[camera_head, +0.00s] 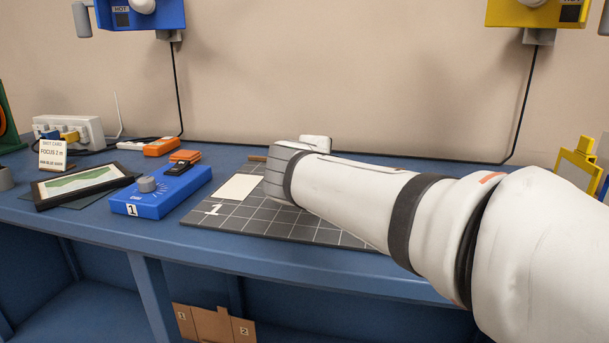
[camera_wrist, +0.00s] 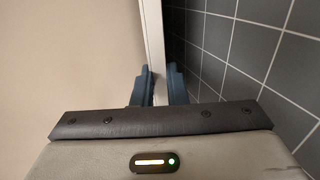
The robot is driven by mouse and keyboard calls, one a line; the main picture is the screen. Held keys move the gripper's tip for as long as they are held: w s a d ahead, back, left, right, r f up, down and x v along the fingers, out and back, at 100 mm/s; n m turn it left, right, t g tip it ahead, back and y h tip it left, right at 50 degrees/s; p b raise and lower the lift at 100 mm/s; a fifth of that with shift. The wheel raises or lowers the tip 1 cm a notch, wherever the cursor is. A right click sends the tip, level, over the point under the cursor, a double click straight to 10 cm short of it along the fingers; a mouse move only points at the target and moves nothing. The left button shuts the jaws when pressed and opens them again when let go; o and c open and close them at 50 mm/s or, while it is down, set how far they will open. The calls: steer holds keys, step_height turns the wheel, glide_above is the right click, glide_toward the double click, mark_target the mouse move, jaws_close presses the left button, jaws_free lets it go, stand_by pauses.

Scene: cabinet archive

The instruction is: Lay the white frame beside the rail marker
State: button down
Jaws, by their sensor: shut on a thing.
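My gripper (camera_wrist: 155,88) is shut on a narrow white bar, which looks like an edge of the white frame (camera_wrist: 154,40). The bar runs up the wrist view between the two blue-grey fingers, with the dark gridded mat (camera_wrist: 240,50) to its right. In the head view my arm reaches over the right part of this mat (camera_head: 225,216), and it hides the fingertips and most of what they hold. A brown strip (camera_head: 257,158), possibly the rail marker, shows at the mat's back edge. A blank cream rectangle (camera_head: 237,187) lies on the mat, left of my wrist.
A blue box with a knob (camera_head: 160,192) stands left of the mat. A black-framed green picture (camera_head: 85,182), a small sign card (camera_head: 52,154), orange items (camera_head: 160,147) and a power strip (camera_head: 70,128) lie farther left. A yellow frame (camera_head: 577,163) stands at the right.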

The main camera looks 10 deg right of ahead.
steer(key=shift+s+f+t+b, duration=0.25)
steer(key=shift+f+t+b, duration=0.15)
steer(key=shift+b, duration=1.35)
steer(key=shift+s+a+f+t+h+b, duration=0.15)
steer(key=shift+f+t+h+b, duration=0.15)
steer(key=shift+f+b, duration=0.7)
steer(key=c, duration=1.8)
jaws_free()
steer(key=shift+r, duration=0.4)
steer(key=o, duration=0.4)
steer(key=shift+c, duration=0.3)
